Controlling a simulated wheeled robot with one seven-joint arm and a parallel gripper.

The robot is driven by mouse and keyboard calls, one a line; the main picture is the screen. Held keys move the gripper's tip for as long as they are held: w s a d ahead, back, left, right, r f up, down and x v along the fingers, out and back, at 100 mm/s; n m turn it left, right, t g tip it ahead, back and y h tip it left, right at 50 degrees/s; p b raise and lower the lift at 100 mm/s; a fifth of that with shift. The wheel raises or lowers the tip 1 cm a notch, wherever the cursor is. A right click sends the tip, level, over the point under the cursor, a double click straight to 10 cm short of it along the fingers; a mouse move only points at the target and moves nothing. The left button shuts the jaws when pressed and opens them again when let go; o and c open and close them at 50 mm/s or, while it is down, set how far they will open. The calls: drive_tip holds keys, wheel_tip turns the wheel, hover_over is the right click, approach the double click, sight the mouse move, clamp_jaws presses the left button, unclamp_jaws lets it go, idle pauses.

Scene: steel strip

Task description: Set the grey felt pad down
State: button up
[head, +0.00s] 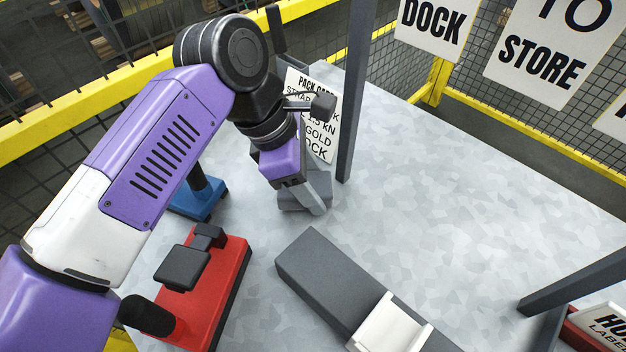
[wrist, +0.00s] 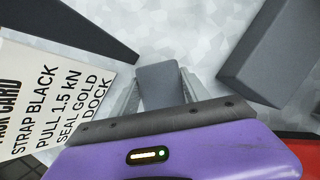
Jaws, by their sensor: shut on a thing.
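The grey felt pad (wrist: 161,84) is a small dark grey slab between the two fingers of my gripper (wrist: 160,90) in the wrist view. The gripper is shut on it. In the head view my gripper (head: 312,200) points down near the back of the mottled pale steel surface (head: 450,200), and the pad (head: 290,202) shows beside the fingers, partly hidden by them. The pad is at or very near the surface; I cannot tell whether it touches.
A pack card (head: 322,135) and a dark post (head: 357,90) stand just behind my gripper. A blue tool (head: 195,203) and a red tool (head: 215,290) are to the left. A long dark grey block (head: 318,275) with a white piece (head: 385,325) lies in front. The surface to the right is clear.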

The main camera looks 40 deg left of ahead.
drive_tip(key=shift+f, duration=0.25)
drive_tip(key=o, duration=1.4)
drive_tip(key=shift+o, duration=0.2)
drive_tip(key=shift+v, duration=3.9)
